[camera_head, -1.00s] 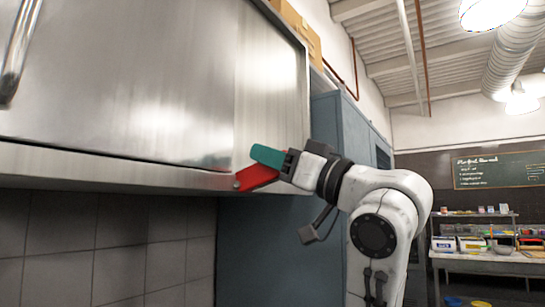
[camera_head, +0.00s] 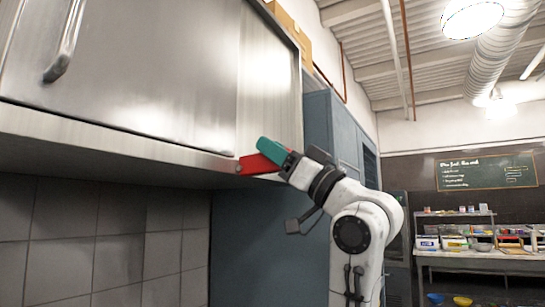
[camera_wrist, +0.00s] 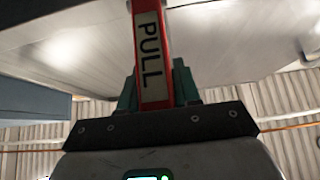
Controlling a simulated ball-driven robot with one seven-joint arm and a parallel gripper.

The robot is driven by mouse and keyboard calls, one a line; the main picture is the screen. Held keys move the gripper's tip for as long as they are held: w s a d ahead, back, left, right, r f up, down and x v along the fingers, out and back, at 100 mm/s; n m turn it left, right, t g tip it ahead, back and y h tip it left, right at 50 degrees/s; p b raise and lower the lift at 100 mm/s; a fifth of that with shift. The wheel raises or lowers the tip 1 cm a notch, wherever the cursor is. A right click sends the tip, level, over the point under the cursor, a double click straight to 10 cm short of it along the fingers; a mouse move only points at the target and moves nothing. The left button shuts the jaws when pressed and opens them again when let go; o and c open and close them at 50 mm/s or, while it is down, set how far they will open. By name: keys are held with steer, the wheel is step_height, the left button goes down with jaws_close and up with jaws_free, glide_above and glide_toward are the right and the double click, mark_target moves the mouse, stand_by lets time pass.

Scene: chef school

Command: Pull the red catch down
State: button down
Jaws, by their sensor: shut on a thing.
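The red catch (camera_head: 250,164) is a flat lever at the lower right corner of a steel wall cabinet (camera_head: 150,70). Its left end sits at a round pivot on the cabinet's bottom edge, and it reaches right, close to level. My gripper (camera_head: 272,152), with teal fingers, is shut on the catch's free end and points up and left. In the wrist view the catch (camera_wrist: 151,50) runs between my fingers (camera_wrist: 153,88), its white PULL label facing the camera. The fingers partly hide the catch's end in the head view.
The cabinet door has a bar handle (camera_head: 66,40) at upper left. A blue-grey locker (camera_head: 330,120) stands behind my arm. Tiled wall (camera_head: 90,235) lies below the cabinet. A shelf table with bowls (camera_head: 480,255) is far right. Open space lies below the catch.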

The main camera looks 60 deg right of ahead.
steer(key=shift+s+f+t+b, duration=0.1)
steer(key=shift+f+t+b, duration=0.2)
steer(key=shift+t+b, duration=0.15)
steer(key=c, duration=0.9)
jaws_free()
steer(key=b+v, duration=0.2)
steer(key=v, duration=0.9)
steer(key=shift+r+b, duration=0.1)
steer(key=shift+b, duration=0.2)
